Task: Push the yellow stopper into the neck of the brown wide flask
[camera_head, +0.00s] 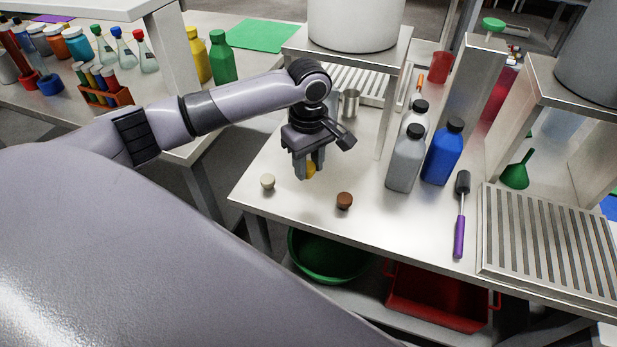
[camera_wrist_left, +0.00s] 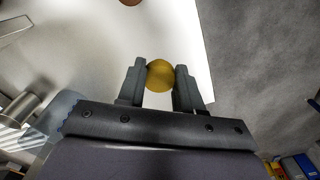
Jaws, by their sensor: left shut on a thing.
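My left gripper (camera_head: 309,172) is over the near left part of the steel table. It is shut on the yellow stopper (camera_head: 312,169), which shows as a round yellow top between the two fingers in the left wrist view (camera_wrist_left: 160,75). I cannot tell how far the stopper is above the table top. I cannot make out a brown wide flask in either view. My right gripper is not in view.
A pale stopper (camera_head: 268,182) and a brown stopper (camera_head: 344,200) stand near the table's front edge, on either side of the gripper. A metal cup (camera_head: 350,103) is behind it. Grey (camera_head: 404,160) and blue (camera_head: 443,155) bottles stand to the right.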

